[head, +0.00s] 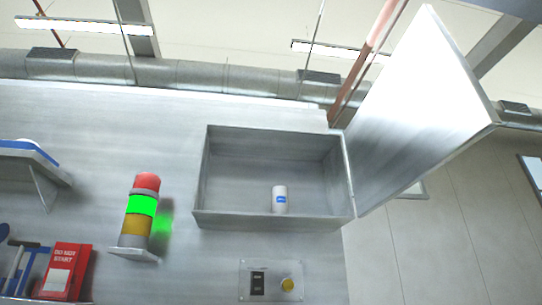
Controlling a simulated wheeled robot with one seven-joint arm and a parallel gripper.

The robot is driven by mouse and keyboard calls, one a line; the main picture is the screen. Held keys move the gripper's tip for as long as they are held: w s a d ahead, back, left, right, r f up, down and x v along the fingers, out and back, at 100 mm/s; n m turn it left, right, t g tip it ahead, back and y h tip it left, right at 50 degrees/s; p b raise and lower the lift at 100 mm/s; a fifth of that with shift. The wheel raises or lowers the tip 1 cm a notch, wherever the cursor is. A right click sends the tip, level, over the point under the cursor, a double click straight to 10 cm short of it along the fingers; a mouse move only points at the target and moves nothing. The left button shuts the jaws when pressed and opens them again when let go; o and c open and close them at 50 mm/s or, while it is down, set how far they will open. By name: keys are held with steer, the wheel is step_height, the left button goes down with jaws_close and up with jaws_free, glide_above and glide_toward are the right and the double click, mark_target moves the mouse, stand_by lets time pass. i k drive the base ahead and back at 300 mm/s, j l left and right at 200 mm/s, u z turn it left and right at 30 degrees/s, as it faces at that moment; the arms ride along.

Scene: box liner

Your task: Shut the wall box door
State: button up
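The wall box (274,222) is a grey open-fronted metal box fixed to the wall in the middle of the head view. Its door (418,112) is a large pale panel attached along the box's right side. The door stands wide open, swung out to the right and towards the camera. A small white container with a blue label (279,198) stands inside on the box floor, right of the middle. My gripper is not in view.
A signal light (138,212) with red, green and amber sections stands on a bracket left of the box. A switch panel with a yellow button (288,284) is below the box. A shelf (32,160) and a red sign (66,271) are at the far left.

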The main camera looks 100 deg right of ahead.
mark_target(427, 106)
steer(key=k+z, duration=0.15)
steer(key=k, duration=0.65)
steer(key=k+l+z, duration=0.1)
steer(key=k, duration=0.7)
steer(key=k+l, duration=0.15)
steer(key=l, duration=0.2)
steer(key=k+l+z, duration=0.1)
steer(key=l, duration=0.2)
steer(key=k+l+z, duration=0.1)
steer(key=l, duration=0.25)
steer(key=k+l, duration=0.15)
steer(key=l, duration=0.2)
steer(key=k+l+z, duration=0.1)
steer(key=l, duration=0.25)
